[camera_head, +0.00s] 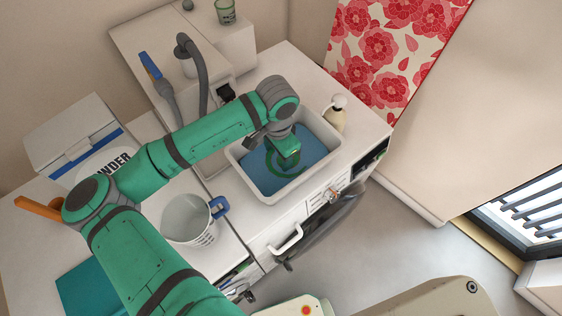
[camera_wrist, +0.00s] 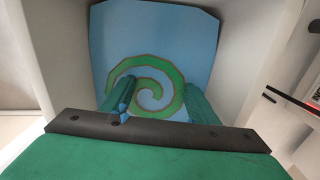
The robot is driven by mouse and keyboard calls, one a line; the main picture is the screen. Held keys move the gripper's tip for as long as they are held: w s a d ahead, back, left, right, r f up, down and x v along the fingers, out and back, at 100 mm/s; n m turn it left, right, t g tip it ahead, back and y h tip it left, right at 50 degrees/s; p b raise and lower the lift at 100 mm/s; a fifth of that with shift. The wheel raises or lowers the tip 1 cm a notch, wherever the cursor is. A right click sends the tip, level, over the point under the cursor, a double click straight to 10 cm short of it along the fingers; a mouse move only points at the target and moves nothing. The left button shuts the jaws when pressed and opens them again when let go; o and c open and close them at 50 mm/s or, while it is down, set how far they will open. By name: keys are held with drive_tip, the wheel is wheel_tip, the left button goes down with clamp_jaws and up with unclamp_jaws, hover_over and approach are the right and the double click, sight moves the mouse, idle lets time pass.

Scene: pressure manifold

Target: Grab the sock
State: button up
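I cannot make out a clear sock shape in either view. A blue surface with a green spiral (camera_head: 254,178) lies in the white basin (camera_head: 331,135); I cannot tell whether it is cloth or the basin's floor. It also fills the middle of the wrist view (camera_wrist: 150,30). My gripper (camera_head: 289,158) hangs over the basin, pointing down at the blue surface. In the wrist view my gripper's two teal fingers (camera_wrist: 159,90) stand apart over the spiral, with nothing seen held between them. Whether the fingertips touch the surface is unclear.
The basin walls stand close around my gripper. A soap bottle (camera_head: 335,114) is just right of the basin, and a grey tap (camera_head: 200,75) behind it. A white bucket with a blue handle (camera_head: 187,217) stands at the front left. An appliance door (camera_head: 318,232) hangs open below the counter.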

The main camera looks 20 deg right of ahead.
drive_tip(key=shift+s+d, duration=0.15)
drive_tip(key=shift+d, duration=0.1)
drive_tip(key=shift+c, duration=0.4)
